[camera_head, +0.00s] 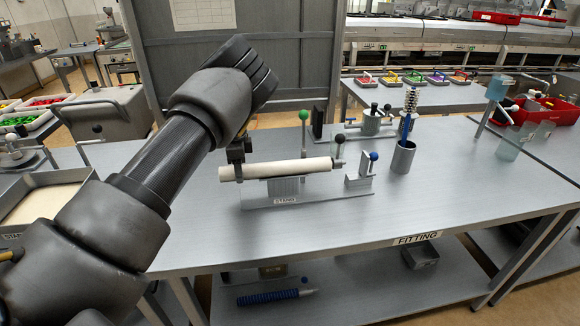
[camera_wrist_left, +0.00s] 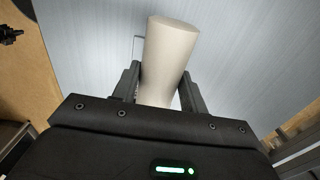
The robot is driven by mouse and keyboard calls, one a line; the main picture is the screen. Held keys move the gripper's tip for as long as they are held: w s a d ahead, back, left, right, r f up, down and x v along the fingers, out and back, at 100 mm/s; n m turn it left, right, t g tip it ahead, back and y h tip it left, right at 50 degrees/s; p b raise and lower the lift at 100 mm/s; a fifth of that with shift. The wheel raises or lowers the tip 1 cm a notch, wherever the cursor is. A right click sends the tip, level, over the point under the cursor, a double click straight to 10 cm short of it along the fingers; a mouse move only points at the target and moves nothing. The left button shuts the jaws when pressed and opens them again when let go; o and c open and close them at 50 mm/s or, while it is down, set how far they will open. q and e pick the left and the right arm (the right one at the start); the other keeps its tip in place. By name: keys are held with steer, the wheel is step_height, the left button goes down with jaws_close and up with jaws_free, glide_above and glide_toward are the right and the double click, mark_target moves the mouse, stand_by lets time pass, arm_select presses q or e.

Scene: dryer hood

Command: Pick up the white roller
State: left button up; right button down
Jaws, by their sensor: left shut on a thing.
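The white roller (camera_head: 275,169) lies level above a metal stand (camera_head: 310,196) on the grey bench. Whether it rests on the stand or is just clear of it, I cannot tell. My left gripper (camera_head: 237,164) reaches down from above and is shut on the roller near its left end. In the left wrist view the roller (camera_wrist_left: 164,62) sits between the two fingers of my left gripper (camera_wrist_left: 160,88), with its pale end sticking out beyond them. My right gripper is not in view.
A bracket with a blue knob (camera_head: 373,157) stands just right of the roller, and a cup with a brush (camera_head: 403,157) farther right. A green-knobbed lever (camera_head: 304,117) stands behind. The bench front (camera_head: 420,215) is clear. A shallow tray (camera_head: 45,195) is at left.

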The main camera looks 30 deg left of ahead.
arm_select(q)
steer(key=s+a+p, duration=0.1)
steer(key=s+a, duration=0.3)
steer(key=a, duration=0.1)
stand_by(1.2)
steer(key=shift+a, duration=0.1)
steer(key=o, duration=1.1)
steer(key=shift+s, duration=0.1)
step_height(320, 180, up, 7)
steer(key=p, duration=0.5)
steer(key=shift+p, duration=0.4)
